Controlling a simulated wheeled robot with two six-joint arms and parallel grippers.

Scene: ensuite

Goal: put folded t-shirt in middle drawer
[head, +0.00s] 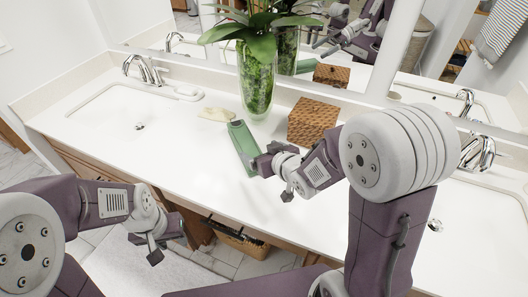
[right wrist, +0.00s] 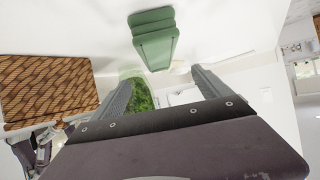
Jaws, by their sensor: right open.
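The folded t-shirt (head: 243,147) is a green, narrow folded bundle lying on the white counter, in front of the glass vase. It also shows in the right wrist view (right wrist: 153,38), beyond my fingertips. My right gripper (head: 271,179) is open and empty over the counter, close to the shirt's near right end; I cannot tell whether it touches. My left gripper (head: 162,242) is open and empty, low in front of the cabinet. The wooden cabinet front (head: 90,172) shows only in part below the counter edge; I cannot make out the middle drawer.
A glass vase with plants (head: 255,85) and a brown woven box (head: 313,122) stand behind the shirt. A pale soap-like item (head: 215,114) lies left of it. Sinks with faucets are at both sides. A basket (head: 240,240) sits under the counter. The left front counter is clear.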

